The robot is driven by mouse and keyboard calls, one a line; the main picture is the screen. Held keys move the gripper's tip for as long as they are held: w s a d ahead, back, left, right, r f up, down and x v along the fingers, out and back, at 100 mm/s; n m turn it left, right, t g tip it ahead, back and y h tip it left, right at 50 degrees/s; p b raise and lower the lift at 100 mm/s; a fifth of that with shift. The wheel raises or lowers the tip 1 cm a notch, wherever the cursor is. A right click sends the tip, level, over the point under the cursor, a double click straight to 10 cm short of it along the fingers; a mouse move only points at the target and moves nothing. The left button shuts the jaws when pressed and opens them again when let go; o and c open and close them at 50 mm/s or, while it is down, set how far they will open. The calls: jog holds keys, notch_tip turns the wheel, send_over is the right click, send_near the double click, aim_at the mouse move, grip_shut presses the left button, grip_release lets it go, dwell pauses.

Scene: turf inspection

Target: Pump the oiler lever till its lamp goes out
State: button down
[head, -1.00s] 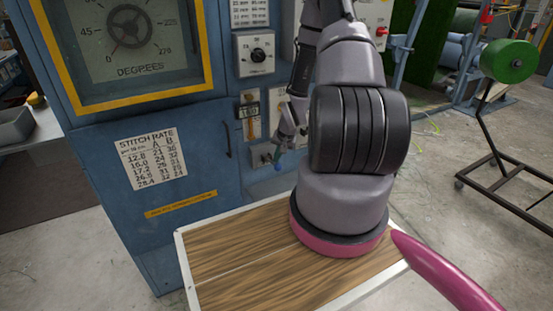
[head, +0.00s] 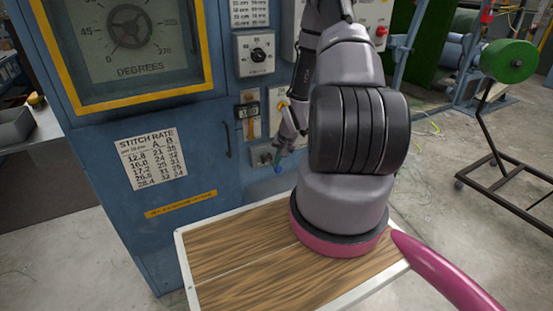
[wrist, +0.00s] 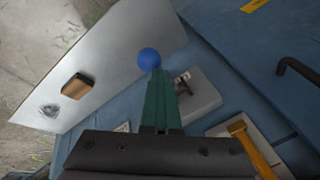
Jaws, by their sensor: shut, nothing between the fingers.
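My gripper (wrist: 160,100) has its two green fingers together with nothing between them. In the head view my gripper (head: 281,156) is low in front of the blue cabinet, pointing down. A blue ball knob (wrist: 149,59) is right at the fingertips in the wrist view; I cannot tell whether they touch. The knob (head: 279,169) also shows just below the fingers in the head view. A grey box (wrist: 200,95) with a short dark rod is behind the fingers; the rod's link to the knob is hidden. I cannot make out a lit lamp.
A yellow-orange handle (wrist: 250,146) on a pale plate is close to the grey box. A dark pull handle (head: 227,139) is on the cabinet (head: 110,215). A wood-topped surface with a white rim (head: 225,292) is in front. Floor at right is open before a green-roll stand (head: 509,62).

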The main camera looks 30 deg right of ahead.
jog(key=shift+s+f, duration=0.35)
jog(key=shift+f, duration=0.3)
jog(key=shift+s+f, duration=0.3)
jog(key=shift+f, duration=0.3)
dwell(1.1)
jog(key=shift+w+r, duration=0.1)
dwell(0.4)
jog(key=shift+w+r, duration=0.45)
jog(key=shift+r, duration=0.4)
jog(key=shift+w+r, duration=0.4)
jog(key=shift+r, duration=0.4)
jog(key=shift+w+r, duration=0.4)
jog(key=shift+r, duration=0.45)
jog(key=shift+w+r, duration=0.35)
jog(key=shift+r, duration=0.5)
jog(key=shift+r, duration=0.1)
jog(key=shift+w+r, duration=0.35)
jog(key=shift+r, duration=0.35)
jog(key=shift+w+r, duration=0.35)
jog(key=shift+r, duration=0.4)
jog(key=shift+w+r, duration=0.35)
jog(key=shift+r, duration=0.35)
